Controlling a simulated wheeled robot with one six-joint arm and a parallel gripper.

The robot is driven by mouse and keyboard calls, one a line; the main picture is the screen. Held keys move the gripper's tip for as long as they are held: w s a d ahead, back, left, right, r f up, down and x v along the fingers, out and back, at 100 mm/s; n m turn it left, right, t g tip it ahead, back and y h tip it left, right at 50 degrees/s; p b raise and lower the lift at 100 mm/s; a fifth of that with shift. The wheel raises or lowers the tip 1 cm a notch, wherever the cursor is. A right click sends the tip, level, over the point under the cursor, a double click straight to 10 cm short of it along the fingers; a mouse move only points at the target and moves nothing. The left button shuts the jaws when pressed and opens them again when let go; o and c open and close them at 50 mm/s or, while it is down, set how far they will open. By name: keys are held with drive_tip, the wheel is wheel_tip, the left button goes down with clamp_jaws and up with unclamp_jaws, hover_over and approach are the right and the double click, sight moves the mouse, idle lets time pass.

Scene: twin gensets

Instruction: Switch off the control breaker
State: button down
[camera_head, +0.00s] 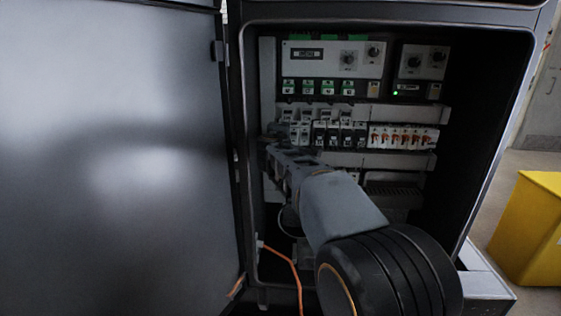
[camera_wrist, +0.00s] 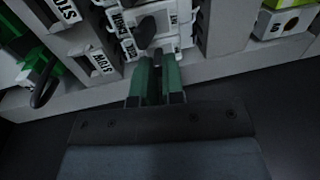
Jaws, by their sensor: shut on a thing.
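My gripper (camera_wrist: 157,62) reaches into the open cabinet, and its two green fingers are close together on a small dark lever (camera_wrist: 158,53). The lever is on a white breaker-like device (camera_wrist: 172,38) with printed labels, which look upside down; I cannot read them surely. A larger dark handle (camera_wrist: 146,27) stands just beyond the fingertips. In the head view my gripper (camera_head: 274,142) is at the left end of the middle device row, and its tips are too dark to make out. Whether the lever is up or down cannot be told.
A row of white breakers with orange levers (camera_head: 403,137) is right of my gripper. Black and white devices (camera_head: 339,133) stand between. The cabinet door (camera_head: 110,150) is open at left. An orange cable (camera_head: 284,254) hangs below. A yellow box (camera_head: 530,225) stands outside right.

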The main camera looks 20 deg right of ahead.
drive_tip(key=shift+w+d+f+t+h+b, duration=0.1)
drive_tip(key=shift+f+t+h+b, duration=0.6)
drive_tip(key=shift+b, duration=2.05)
drive_tip(key=shift+a+f+t+h+b, duration=0.1)
drive_tip(key=shift+t+h+b, duration=0.2)
drive_tip(key=shift+t+b, duration=1.7)
drive_tip(key=shift+w+d+f+t+h+b, duration=0.1)
drive_tip(key=shift+f+h+b, duration=0.35)
drive_tip(key=shift+b, duration=3.1)
drive_tip(key=c, duration=1.2)
unclamp_jaws()
drive_tip(key=v, duration=1.3)
drive_tip(key=shift+s+a+f, duration=0.2)
drive_tip(key=shift+s+f, duration=0.05)
drive_tip(key=shift+f, duration=0.05)
